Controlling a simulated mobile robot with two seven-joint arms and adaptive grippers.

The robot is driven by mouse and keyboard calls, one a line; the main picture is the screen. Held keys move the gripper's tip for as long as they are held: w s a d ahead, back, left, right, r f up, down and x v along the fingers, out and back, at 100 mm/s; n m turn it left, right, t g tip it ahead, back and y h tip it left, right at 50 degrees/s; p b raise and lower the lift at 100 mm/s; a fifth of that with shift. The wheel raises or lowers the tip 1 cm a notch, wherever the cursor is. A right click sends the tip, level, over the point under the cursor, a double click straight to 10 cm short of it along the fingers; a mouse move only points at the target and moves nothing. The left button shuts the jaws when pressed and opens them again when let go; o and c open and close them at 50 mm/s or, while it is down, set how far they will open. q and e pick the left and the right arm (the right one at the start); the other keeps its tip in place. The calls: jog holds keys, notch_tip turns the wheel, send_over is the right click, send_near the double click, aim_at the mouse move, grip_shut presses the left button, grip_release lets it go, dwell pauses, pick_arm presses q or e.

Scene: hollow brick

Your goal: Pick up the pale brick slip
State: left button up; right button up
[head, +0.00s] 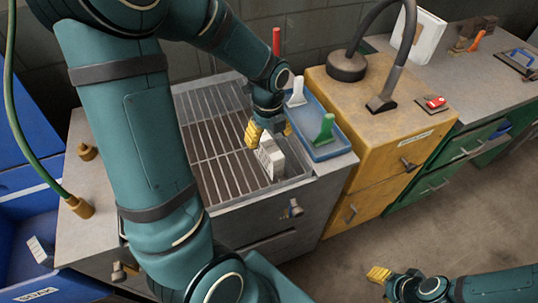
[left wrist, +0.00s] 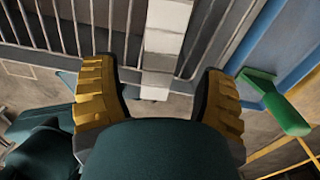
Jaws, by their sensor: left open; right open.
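The pale brick slip (head: 270,160) stands near the front right corner of the grated top (head: 205,130), whitish with greyer patches. In the left wrist view the pale slip (left wrist: 165,42) runs up the middle, seen between the two fingers. My left gripper (head: 268,133) is open right above the slip, with one yellow finger to each side in the wrist view (left wrist: 158,100). No contact between fingers and slip can be made out. My right gripper (head: 382,275) is open and empty, low over the floor at the bottom right.
A yellow cabinet (head: 375,130) with a black hose stands beyond. Blue bins (head: 22,215) stand at left. Floor at right is clear.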

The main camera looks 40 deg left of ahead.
pick_arm(q)
notch_tip(320, 180, down, 2)
jog(key=shift+f, duration=0.15)
notch_tip(320, 180, down, 5)
jog(key=shift+b, duration=1)
grip_shut()
